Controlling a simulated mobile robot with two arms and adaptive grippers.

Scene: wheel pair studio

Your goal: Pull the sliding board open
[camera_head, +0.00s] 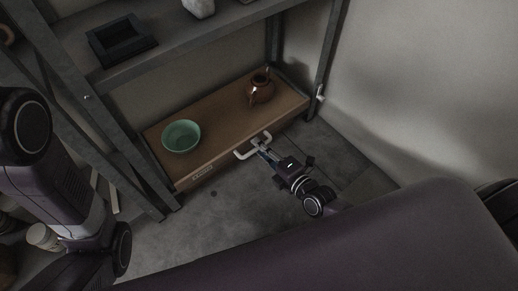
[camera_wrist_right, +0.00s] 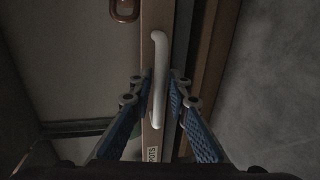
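The sliding board (camera_head: 222,112) is a brown wooden shelf board low in the grey metal rack, with a small label on its front edge. A pale bar handle (camera_head: 243,154) sticks out from that edge. My right gripper (camera_head: 263,150) is at the handle. In the right wrist view the handle (camera_wrist_right: 159,75) stands between the two blue-padded fingers (camera_wrist_right: 160,82), one on each side, with a narrow gap visible on both sides. The gripper looks open around it. My left arm shows at the left of the head view; its gripper is not in view.
A green bowl (camera_head: 181,136) and a brown teapot (camera_head: 260,88) stand on the board. The upper shelf (camera_head: 175,52) holds a dark tray (camera_head: 121,41) and a pale object (camera_head: 199,7). Rack posts (camera_head: 325,60) flank the board. Grey floor (camera_head: 225,215) lies in front.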

